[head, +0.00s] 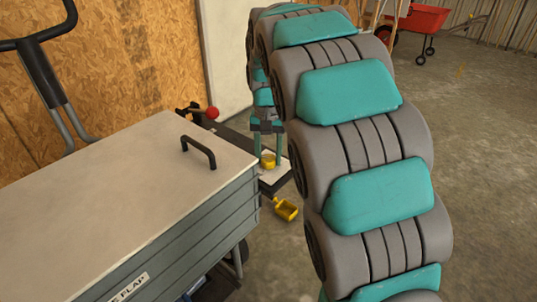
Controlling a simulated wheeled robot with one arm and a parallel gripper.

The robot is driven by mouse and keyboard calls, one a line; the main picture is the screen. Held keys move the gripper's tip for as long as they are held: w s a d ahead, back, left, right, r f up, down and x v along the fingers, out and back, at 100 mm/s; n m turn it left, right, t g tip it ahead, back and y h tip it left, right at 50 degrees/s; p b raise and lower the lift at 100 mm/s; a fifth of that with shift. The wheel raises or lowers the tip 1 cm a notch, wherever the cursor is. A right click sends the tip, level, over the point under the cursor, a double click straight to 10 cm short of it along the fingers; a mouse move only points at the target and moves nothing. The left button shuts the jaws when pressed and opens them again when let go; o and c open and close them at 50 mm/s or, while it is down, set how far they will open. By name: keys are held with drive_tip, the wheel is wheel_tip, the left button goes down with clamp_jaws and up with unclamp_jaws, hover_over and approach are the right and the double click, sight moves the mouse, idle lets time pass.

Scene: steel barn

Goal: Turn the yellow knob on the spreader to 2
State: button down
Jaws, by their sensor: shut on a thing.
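The spreader is a large grey box with a pale lid (115,185) and a black handle on top, at the left of the head view. A small yellow knob (268,160) stands on a white plate (277,177) at its far right end. My gripper (268,153) points down there, its two teal fingers on either side of the knob and shut on it. The fingers hide part of the knob. I cannot read any numbers or pointer on the plate, so the knob's setting cannot be told.
A lever with a red ball (212,113) stands left of the gripper. A yellow scoop-like thing (286,210) is just in front of the plate. A black push handle (40,65) rises at left by the wooden wall. A red wheelbarrow (416,18) stands far back; the floor at right is clear.

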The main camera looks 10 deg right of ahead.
sight(269, 158)
drive_tip(key=shift+c, duration=1.7)
unclamp_jaws()
drive_tip(key=shift+r, duration=3.95)
drive_tip(key=shift+s, duration=0.1)
